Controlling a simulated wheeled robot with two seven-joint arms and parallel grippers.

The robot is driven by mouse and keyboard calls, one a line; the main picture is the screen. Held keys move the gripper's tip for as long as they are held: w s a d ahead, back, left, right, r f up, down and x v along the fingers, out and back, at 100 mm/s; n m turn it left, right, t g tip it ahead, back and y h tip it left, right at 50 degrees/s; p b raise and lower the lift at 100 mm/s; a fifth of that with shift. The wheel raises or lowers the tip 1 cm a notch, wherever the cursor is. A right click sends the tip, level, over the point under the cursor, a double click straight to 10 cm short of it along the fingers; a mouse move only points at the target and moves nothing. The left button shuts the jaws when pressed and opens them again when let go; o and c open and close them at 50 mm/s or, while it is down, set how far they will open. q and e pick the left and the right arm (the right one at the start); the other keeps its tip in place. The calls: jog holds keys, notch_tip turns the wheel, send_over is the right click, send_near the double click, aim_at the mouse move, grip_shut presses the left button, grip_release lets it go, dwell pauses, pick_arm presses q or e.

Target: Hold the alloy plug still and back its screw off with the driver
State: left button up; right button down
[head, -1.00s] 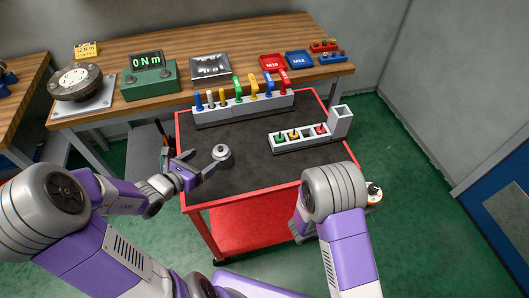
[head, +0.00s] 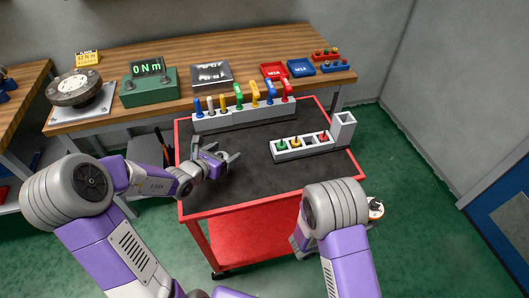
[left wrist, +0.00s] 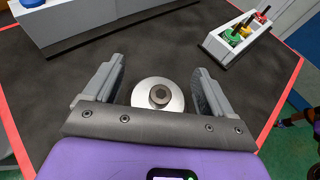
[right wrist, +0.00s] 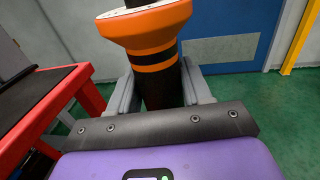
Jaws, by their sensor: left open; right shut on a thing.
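The alloy plug (left wrist: 158,95) is a round silver disc with a dark hexagonal socket screw (left wrist: 159,94) in its centre. In the left wrist view it sits on the dark cart top between the two spread fingers, with a gap on each side. My left gripper (head: 232,164) is open over it, and the plug is hidden in the head view. My right gripper (right wrist: 160,88) is shut on the driver (right wrist: 152,28), which has an orange collar and a black, orange-banded handle. The driver's top (head: 376,210) shows right of the cart in the head view; its tip is not visible.
The red-edged cart (head: 262,196) has clear room in its middle. A long grey rack (head: 245,118) with coloured handles stands at the back. A smaller grey rack (head: 291,152) stands right. A green meter (head: 150,86) reading 0 Nm is on the wooden bench.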

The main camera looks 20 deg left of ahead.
pick_arm(q)
jog(key=c, duration=1.3)
jog(key=shift+c, duration=0.3)
jog(key=shift+s+f, duration=0.1)
jog(key=shift+f, duration=0.05)
